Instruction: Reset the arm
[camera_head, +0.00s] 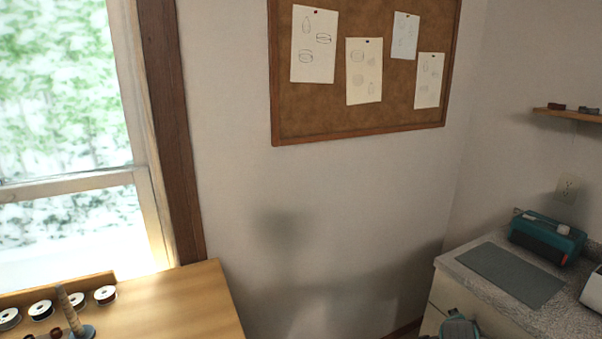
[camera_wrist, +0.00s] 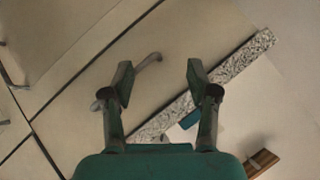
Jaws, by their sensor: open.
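My gripper (camera_wrist: 160,82) shows in the wrist view with its two dark green fingers spread apart. Nothing is between the fingertips. It points at a pale cabinet front (camera_wrist: 80,45) with dark seams and a curved metal handle (camera_wrist: 150,62). The handle lies behind the left finger in the picture, and I cannot tell how far away it is. In the head view only a small teal and grey part shows at the bottom edge, in front of the counter.
A speckled counter (camera_head: 480,282) at right bears a grey mat (camera_head: 508,273) and a teal device (camera_head: 545,238). A wooden table (camera_head: 175,305) at left holds several spools (camera_head: 41,310). Bare wall separates them. A corkboard (camera_head: 335,110) and small shelf (camera_head: 570,115) hang above.

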